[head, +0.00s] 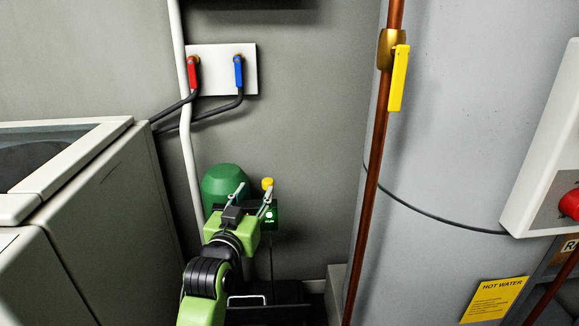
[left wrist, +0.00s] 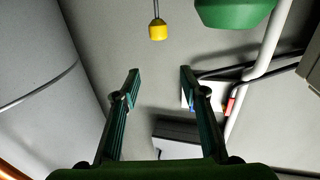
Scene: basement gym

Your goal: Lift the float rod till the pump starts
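The float rod shows as a thin grey rod with a yellow knob (head: 267,183) at its top, beside the green rounded pump body (head: 222,183) in the head view. In the left wrist view the yellow knob (left wrist: 157,30) hangs at top centre, with the green pump (left wrist: 235,12) to its right. My left gripper (head: 254,191) is in front of the pump, close to the knob in the picture. In the left wrist view its fingers (left wrist: 161,70) are apart with nothing between them; the knob lies beyond the tips. My right gripper is in neither view.
A white washer (head: 95,190) stands at the left. A white pipe (head: 187,150) runs down the wall by red and blue valves (head: 216,72). A copper pipe (head: 375,160) with a yellow lever and a large grey tank (head: 450,130) stand at right.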

